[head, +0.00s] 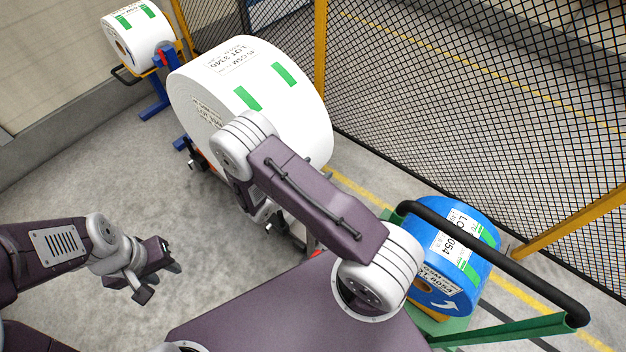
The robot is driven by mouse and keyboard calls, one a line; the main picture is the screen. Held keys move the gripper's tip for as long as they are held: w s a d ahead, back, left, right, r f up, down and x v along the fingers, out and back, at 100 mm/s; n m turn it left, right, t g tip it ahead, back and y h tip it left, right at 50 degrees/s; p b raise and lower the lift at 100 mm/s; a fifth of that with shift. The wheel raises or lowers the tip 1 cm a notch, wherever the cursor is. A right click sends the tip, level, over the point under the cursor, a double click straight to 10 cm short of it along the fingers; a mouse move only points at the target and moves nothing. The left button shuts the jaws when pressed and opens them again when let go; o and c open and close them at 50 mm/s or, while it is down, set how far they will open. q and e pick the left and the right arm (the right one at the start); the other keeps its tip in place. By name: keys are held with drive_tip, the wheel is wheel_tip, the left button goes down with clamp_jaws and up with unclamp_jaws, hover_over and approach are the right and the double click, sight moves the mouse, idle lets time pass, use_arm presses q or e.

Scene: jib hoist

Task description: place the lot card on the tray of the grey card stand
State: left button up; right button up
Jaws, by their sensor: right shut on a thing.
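I cannot make out the lot card or the grey card stand with its tray. My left gripper (160,281) is at the lower left over bare floor, with its fingers apart and nothing between them. My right arm reaches across the middle, in front of a large white roll. My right gripper (267,220) is mostly hidden behind that arm, low beside the roll. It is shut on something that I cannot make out.
The large white roll (295,115) has green strips and a lot label. A smaller white roll (135,43) sits on a blue stand at the back left. A blue roll (465,232) is at the right, by a black handle bar (500,262). Mesh fence (450,100) stands behind.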

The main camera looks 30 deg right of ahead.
drive_tip(key=shift+d+f, duration=0.15)
drive_tip(key=shift+f, duration=0.4)
wheel_tip(320, 180, down, 3)
drive_tip(key=shift+r, duration=0.1)
drive_tip(key=shift+f, duration=0.4)
drive_tip(key=shift+f+b, duration=0.2)
drive_tip(key=shift+b, duration=0.1)
drive_tip(key=o, duration=1.5)
drive_tip(key=shift+c, duration=0.2)
drive_tip(key=shift+r, duration=0.15)
